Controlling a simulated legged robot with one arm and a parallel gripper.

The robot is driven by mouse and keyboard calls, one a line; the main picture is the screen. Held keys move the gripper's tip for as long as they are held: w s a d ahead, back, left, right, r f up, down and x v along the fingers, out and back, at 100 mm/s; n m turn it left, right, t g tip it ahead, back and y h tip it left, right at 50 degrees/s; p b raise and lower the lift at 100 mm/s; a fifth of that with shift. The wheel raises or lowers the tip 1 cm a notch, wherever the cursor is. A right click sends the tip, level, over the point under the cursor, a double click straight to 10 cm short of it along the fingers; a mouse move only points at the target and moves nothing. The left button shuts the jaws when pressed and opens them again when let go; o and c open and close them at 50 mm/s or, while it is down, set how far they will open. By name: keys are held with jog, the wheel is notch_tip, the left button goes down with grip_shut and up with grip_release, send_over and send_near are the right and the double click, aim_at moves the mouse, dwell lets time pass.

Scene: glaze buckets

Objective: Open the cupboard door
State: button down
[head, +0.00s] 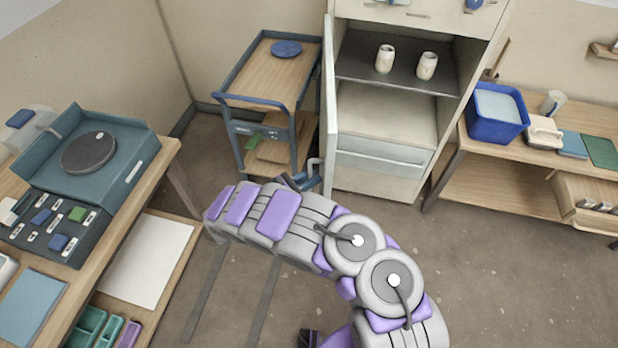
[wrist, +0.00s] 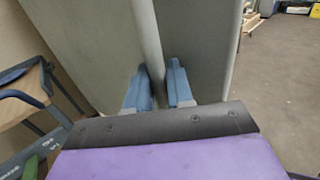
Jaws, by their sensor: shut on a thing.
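The tall pale cupboard (head: 388,112) stands at the back centre in the head view, its shelves showing. Its door (head: 329,90) stands swung out on the left side, seen nearly edge-on. My gripper (head: 312,174) is at the low front part of the door. In the wrist view my gripper (wrist: 158,82) has its two blue fingers on either side of a pale vertical bar (wrist: 147,38), which looks like the door's handle, between two pale grey panels. The fingers are shut on it. Where they touch it is partly hidden.
Two pale cups (head: 385,59) stand on the upper shelf. A blue-framed cart (head: 270,104) stands close left of the door. A workbench (head: 165,160) is at left; a low table (head: 480,165) with a blue bucket (head: 497,112) is at right. Floor in front of the cupboard is clear.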

jog(key=c, duration=1.2)
grip_release()
jog(key=shift+w+a, duration=0.1)
jog(key=shift+a, duration=0.1)
jog(key=shift+o, duration=0.2)
jog(key=shift+a, duration=0.15)
jog(key=p+v, duration=0.1)
jog(key=v, duration=1.6)
jog(key=shift+a, duration=0.1)
